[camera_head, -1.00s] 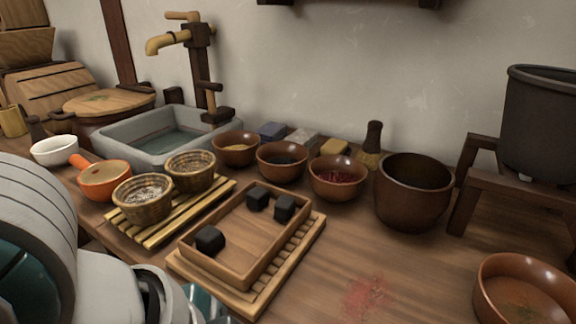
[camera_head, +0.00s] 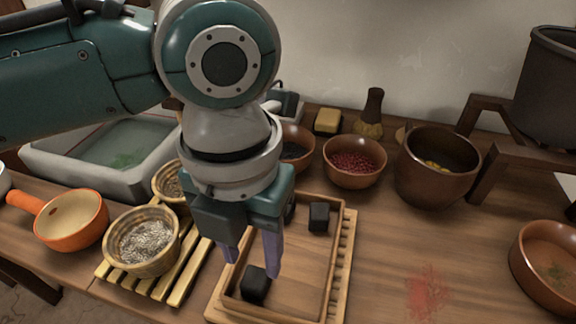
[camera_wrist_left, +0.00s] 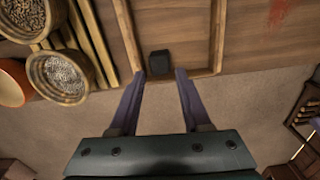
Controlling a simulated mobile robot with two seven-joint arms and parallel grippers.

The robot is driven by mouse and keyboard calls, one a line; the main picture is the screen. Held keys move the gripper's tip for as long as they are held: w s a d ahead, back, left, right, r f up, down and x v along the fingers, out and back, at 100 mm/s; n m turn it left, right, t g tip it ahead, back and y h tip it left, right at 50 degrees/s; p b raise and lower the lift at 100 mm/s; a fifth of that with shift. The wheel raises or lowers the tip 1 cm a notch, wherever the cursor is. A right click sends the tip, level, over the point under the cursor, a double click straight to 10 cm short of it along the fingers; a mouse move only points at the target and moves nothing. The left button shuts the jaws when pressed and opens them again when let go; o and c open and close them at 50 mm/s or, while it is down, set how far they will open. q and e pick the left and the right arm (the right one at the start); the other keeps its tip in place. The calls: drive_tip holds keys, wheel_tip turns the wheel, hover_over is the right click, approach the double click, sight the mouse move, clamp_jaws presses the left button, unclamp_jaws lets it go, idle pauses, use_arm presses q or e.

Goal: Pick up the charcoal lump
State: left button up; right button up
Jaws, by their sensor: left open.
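A black charcoal lump (camera_head: 254,284) lies at the near end of a shallow wooden tray (camera_head: 331,253). A second dark lump (camera_head: 319,216) lies toward the tray's far end. My left gripper (camera_head: 250,262) is open, its purple fingers pointing down over the near end of the tray by the near lump. In the left wrist view the near lump (camera_wrist_left: 160,61) shows just beyond and between the open fingertips (camera_wrist_left: 160,75). Nothing is held. My arm and gripper cover part of the tray's far left. My right gripper is not in view.
The tray sits on a slatted wooden stand (camera_head: 344,270). To its left are woven baskets (camera_head: 143,246) and an orange pan (camera_head: 72,222). A red-filled bowl (camera_head: 354,163) and a brown pot (camera_head: 436,170) stand behind. Bare counter lies right of the tray, with a red smudge (camera_head: 428,290).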

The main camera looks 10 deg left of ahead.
sight(255, 277)
use_arm(q)
drive_tip(key=f, duration=0.2)
drive_tip(key=f+b, duration=0.1)
drive_tip(key=a+f, duration=0.1)
drive_tip(key=f, duration=0.1)
drive_tip(key=shift+s+f, duration=0.25)
drive_tip(key=shift+f, duration=0.1)
drive_tip(key=shift+d+f, duration=0.1)
drive_tip(key=shift+d, duration=0.15)
drive_tip(key=shift+w+d, duration=0.15)
drive_tip(key=shift+d, duration=0.05)
drive_tip(key=shift+r, duration=0.25)
clamp_jaws()
idle(0.4)
